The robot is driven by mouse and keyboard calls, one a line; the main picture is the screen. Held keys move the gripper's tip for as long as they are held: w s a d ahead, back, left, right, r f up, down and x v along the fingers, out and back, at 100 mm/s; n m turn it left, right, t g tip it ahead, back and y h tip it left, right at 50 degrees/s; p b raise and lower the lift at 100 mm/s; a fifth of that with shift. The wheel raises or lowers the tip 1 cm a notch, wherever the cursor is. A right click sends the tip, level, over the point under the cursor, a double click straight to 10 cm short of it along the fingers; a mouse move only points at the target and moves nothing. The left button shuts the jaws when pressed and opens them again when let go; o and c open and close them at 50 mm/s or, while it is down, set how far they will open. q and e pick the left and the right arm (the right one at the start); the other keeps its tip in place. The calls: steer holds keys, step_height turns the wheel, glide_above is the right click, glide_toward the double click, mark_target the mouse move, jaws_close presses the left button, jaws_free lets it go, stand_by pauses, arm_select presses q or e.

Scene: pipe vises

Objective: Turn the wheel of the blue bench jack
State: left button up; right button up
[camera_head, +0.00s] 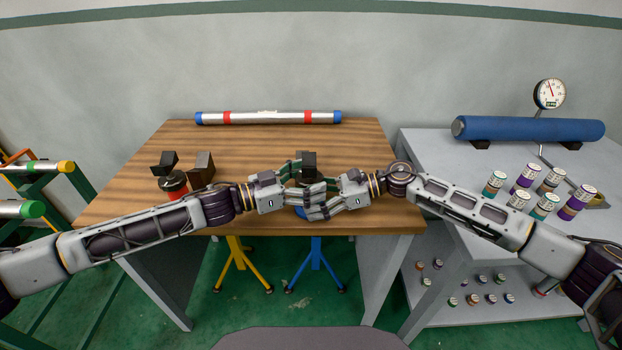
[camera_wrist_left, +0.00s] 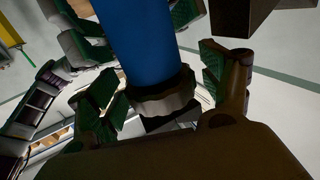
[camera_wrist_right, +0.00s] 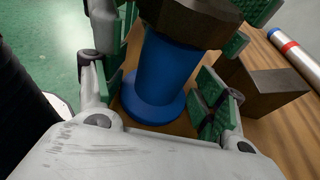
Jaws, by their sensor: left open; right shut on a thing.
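The blue bench jack (camera_wrist_right: 158,75) stands near the table's front edge, mostly covered by my grippers in the head view. Its dark head block (camera_head: 309,158) shows above them. In the left wrist view its blue body (camera_wrist_left: 142,45) meets a pale ridged ring, the wheel (camera_wrist_left: 165,104). My left gripper (camera_wrist_left: 160,95) is open, with its green-padded fingers either side of the wheel. My right gripper (camera_wrist_right: 163,90) is shut on the jack, with its pads beside the blue body; the exact contact is partly hidden.
A red jack with dark blocks (camera_head: 174,183) stands left on the wooden table (camera_head: 240,145). A silver pipe with red bands (camera_head: 268,117) lies at the back. A grey table (camera_head: 420,150) with a blue cylinder (camera_head: 530,129) and several cans stands right. My two grippers are crowded together.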

arm_select(q)
steer(key=shift+d, duration=0.15)
steer(key=c, duration=1.1)
steer(key=shift+o, duration=0.2)
steer(key=shift+s+d+n+t+y, duration=0.15)
steer(key=shift+n+t+y, duration=0.6)
steer(key=shift+t, duration=0.4)
steer(key=shift+w+d+n+t+y, duration=0.15)
steer(key=shift+n+t+y, duration=0.4)
steer(key=shift+n+t, duration=0.5)
steer(key=shift+a+n+t+y, duration=0.2)
steer(key=shift+n+t+y, duration=1.85)
steer(key=shift+y, duration=0.45)
steer(key=shift+w+a+n+t+y, duration=0.15)
steer(key=shift+n+t+y, duration=0.3)
steer(key=shift+y, duration=0.35)
steer(key=shift+w+a+n+t+y, duration=0.15)
steer(key=shift+n+t+y, duration=0.15)
steer(key=shift+n+y, duration=0.35)
steer(key=o, duration=1.1)
steer(key=shift+s, duration=0.1)
steer(key=shift+c, duration=0.2)
